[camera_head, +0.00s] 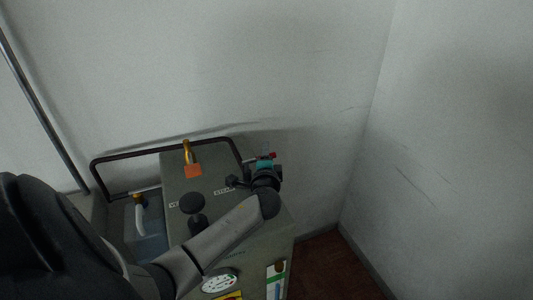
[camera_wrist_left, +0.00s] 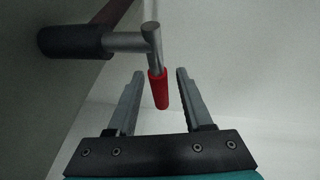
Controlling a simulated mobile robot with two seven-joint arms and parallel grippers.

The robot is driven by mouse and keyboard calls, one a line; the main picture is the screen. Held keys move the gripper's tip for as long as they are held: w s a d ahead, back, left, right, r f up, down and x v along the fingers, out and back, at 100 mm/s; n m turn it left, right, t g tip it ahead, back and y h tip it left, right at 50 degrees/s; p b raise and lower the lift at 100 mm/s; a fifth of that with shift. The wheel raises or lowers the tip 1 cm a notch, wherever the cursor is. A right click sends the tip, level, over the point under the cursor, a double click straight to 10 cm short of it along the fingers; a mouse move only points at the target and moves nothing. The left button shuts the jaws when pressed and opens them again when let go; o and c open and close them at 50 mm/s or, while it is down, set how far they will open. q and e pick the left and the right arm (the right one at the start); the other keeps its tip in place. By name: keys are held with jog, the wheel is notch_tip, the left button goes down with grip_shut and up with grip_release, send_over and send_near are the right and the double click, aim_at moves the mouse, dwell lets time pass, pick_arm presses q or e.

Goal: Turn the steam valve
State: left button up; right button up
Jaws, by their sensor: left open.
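The steam valve's lever shows in the left wrist view as a metal T-shaped handle with a red grip (camera_wrist_left: 158,90), on a dark round stem at the upper left. In the head view a small red tip (camera_head: 273,155) shows beside my left gripper (camera_head: 265,164), near the "STEAM" label (camera_head: 224,190) on the grey machine (camera_head: 175,165). My left gripper (camera_wrist_left: 160,74) is open, and the red grip lies between its two fingers in the picture. I see no finger closed on it. My arm hides part of the machine's top. My right gripper is not in view.
An orange tag (camera_head: 193,171) on a brass fitting and a black knob (camera_head: 192,203) stand on the machine. A dark rail (camera_head: 125,159) runs along its back. A round gauge (camera_head: 220,283) is on its front. Pale walls close in behind and to the right.

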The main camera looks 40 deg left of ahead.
pick_arm(q)
jog(key=shift+x, duration=0.85)
jog(key=shift+c, duration=0.3)
grip_shut()
dwell(0.6)
